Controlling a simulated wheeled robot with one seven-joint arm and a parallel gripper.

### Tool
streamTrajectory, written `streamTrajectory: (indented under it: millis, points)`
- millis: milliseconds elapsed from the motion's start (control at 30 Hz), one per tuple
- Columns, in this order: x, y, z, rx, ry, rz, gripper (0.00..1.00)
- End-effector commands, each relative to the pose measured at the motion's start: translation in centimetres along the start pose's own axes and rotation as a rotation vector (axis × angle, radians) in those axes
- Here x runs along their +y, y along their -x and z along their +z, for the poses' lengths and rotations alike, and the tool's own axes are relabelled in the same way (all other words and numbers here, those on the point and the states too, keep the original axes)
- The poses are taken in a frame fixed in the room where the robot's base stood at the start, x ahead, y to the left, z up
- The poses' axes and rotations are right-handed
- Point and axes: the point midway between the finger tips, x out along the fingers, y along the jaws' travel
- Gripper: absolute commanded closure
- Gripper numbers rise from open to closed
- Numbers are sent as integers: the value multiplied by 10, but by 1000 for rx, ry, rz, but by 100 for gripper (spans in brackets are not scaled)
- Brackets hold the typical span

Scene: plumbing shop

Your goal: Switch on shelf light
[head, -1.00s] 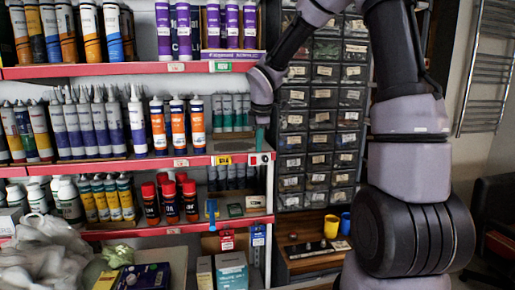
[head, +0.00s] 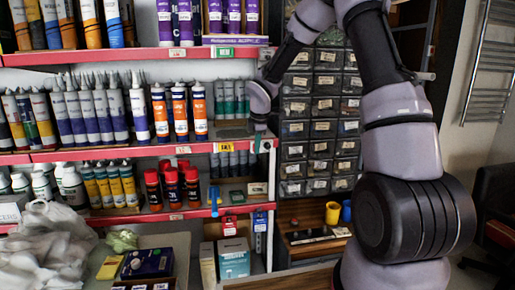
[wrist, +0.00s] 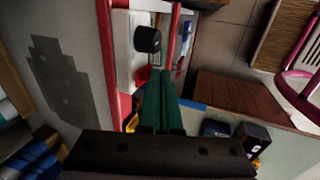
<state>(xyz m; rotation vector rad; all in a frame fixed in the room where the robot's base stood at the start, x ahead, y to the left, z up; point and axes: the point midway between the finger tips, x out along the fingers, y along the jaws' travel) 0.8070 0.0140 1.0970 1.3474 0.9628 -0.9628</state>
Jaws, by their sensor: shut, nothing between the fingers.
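In the head view, the pale plate (head: 267,145) shows small at the right end of the middle red shelf edge, partly behind my gripper. My gripper (head: 257,146) is in front of that edge. In the wrist view, its green fingers (wrist: 160,74) are together with nothing between them. Their tips appear just beside and below the knob; I cannot tell whether they touch it. No lit shelf light is clear.
Shelves hold orange-labelled cartridges (head: 179,112), red-capped cans (head: 171,186) and other tubes. A drawer cabinet (head: 320,125) stands right of the shelf. Yellow (head: 332,212) and blue cups stand on a wooden bench below. A crumpled plastic bag (head: 45,235) lies lower left.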

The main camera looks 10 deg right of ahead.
Motion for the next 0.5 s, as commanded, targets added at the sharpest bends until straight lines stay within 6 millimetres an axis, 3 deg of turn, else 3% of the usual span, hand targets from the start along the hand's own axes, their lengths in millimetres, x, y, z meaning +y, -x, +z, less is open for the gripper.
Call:
streamTrajectory:
  millis: [500]
  points:
    - [5,-2,0,0,0,1,100]
